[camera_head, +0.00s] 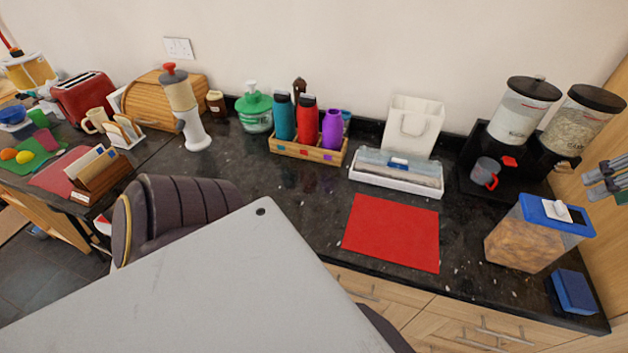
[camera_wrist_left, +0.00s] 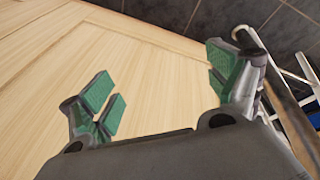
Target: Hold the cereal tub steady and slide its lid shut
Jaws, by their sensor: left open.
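The cereal tub (camera_head: 522,240) stands upright on the counter at the right of the head view, a clear box of tan cereal. Its blue lid (camera_head: 535,209) is on top, with a white piece (camera_head: 557,210) on it; whether an opening shows there is too small to tell. My right gripper (camera_head: 590,182) is at the right edge, above and behind the tub, apart from it; its jaw gap is unclear. My left gripper (camera_wrist_left: 160,82) is open and empty in the left wrist view, facing a pale wooden panel (camera_wrist_left: 140,60); the tub is not in that view.
A blue block (camera_head: 574,291) lies right of the tub near the counter edge. Cereal dispensers (camera_head: 523,110) with a grey mug (camera_head: 485,172) stand behind. A red mat (camera_head: 391,232) lies left, with clear counter between. A white box (camera_head: 396,176) stands behind the mat.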

